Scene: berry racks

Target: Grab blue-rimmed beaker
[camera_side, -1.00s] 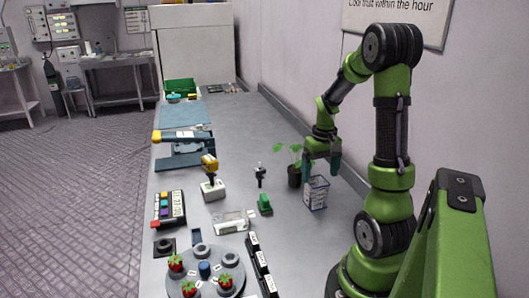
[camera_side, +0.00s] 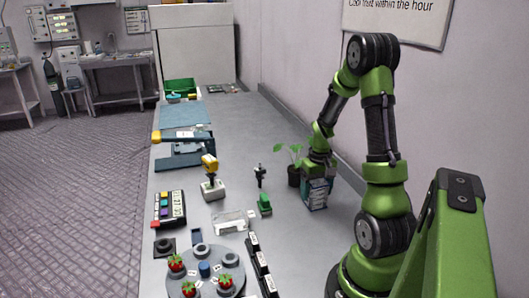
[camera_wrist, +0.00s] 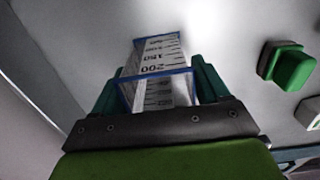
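The blue-rimmed beaker (camera_side: 316,199) is a clear, square-sided vessel with dark scale marks. It stands upright on the bench at the right, and its blue rim and numbers also show in the wrist view (camera_wrist: 158,70). My gripper (camera_side: 317,185) points down over it, low around its upper part. In the wrist view my gripper's green fingers (camera_wrist: 160,82) stand on opposite sides of the beaker, close to its rim. They look open around it, and no firm grip is visible. The outer sides of the fingertips and the beaker's base are partly hidden.
A potted seedling (camera_side: 292,165) stands just behind and left of the beaker. A round rack with berries (camera_side: 205,272) is at the front. The wall is close on the right.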

